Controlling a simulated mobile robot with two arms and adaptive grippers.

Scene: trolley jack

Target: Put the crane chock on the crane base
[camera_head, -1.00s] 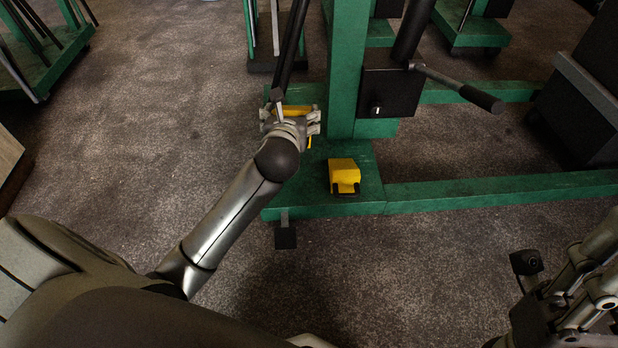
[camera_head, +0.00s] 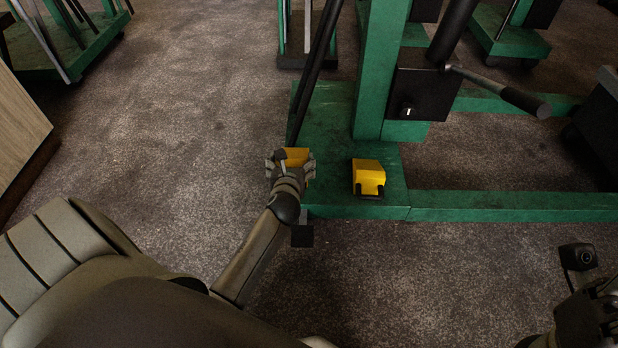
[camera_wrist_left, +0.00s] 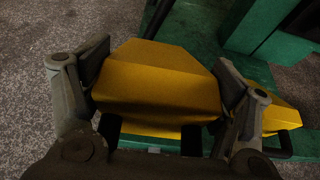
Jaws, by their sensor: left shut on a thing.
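My left gripper (camera_head: 291,163) is shut on a yellow crane chock (camera_head: 297,156). In the left wrist view the chock (camera_wrist_left: 160,82) sits between both fingers. It is at the front left edge of the green crane base (camera_head: 330,110); whether it touches the base or hangs just above it, I cannot tell. A second yellow chock (camera_head: 367,177) with a black handle stands on the base, to the right of my gripper. It also shows in the left wrist view (camera_wrist_left: 282,116). My right gripper (camera_head: 598,312) is partly cut off at the lower right, its fingers unclear.
A green post (camera_head: 380,70) rises from the base, with a black box and lever handle (camera_head: 523,100) on its right. Dark bars (camera_head: 313,75) slant up at the base's left. A green leg (camera_head: 510,206) runs right. Open floor lies left and in front.

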